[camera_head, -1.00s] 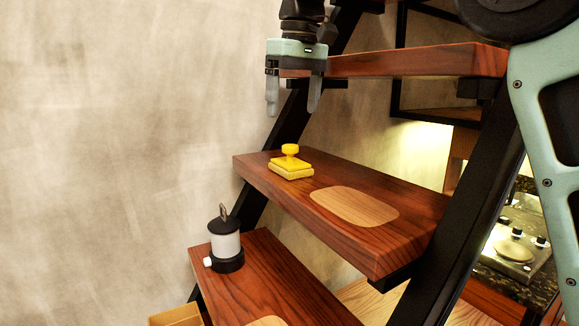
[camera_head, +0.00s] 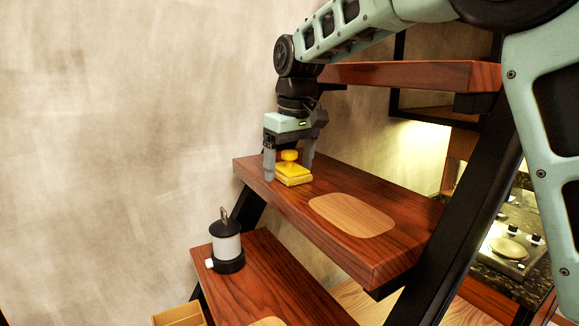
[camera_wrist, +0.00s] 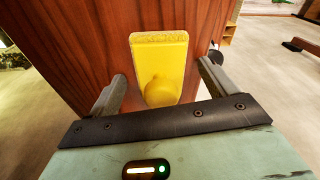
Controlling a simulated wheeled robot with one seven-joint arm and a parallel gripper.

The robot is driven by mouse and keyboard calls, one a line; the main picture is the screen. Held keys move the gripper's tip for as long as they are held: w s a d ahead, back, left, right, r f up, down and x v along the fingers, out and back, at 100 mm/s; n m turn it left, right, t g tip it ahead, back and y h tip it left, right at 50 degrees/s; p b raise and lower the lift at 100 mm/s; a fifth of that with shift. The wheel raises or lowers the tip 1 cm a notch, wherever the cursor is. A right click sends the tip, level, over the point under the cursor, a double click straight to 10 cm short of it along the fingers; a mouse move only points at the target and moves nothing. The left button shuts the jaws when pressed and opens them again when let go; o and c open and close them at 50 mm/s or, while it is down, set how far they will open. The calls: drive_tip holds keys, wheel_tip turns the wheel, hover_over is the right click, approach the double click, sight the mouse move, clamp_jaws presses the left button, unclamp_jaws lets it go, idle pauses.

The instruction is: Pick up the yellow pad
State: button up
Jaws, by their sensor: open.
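The yellow pad (camera_head: 293,173), a block with a round knob on top, lies on the far left end of the middle wooden stair tread (camera_head: 345,245). My gripper (camera_head: 288,178) is open and points down over the pad, with one finger on each side of it in the head view. In the wrist view the pad (camera_wrist: 160,65) shows between the two fingers, its knob close to the gripper body. I cannot tell whether a finger touches it.
A pale oval inlay (camera_head: 352,215) lies on the same tread, right of the pad. A black and white lantern (camera_head: 226,245) stands on the lower tread. The upper tread (camera_head: 420,75) is close behind my arm. A wooden box (camera_head: 180,315) is at lower left.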

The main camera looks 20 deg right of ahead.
sight(290, 151)
drive_tip(key=shift+c, duration=0.3)
drive_tip(key=c, duration=1)
drive_tip(key=shift+r, duration=0.1)
wheel_tip(290, 151, up, 17)
drive_tip(key=shift+r+b, duration=0.15)
drive_tip(key=shift+b, duration=0.3)
drive_tip(key=shift+r, duration=0.3)
drive_tip(key=shift+o, duration=0.5)
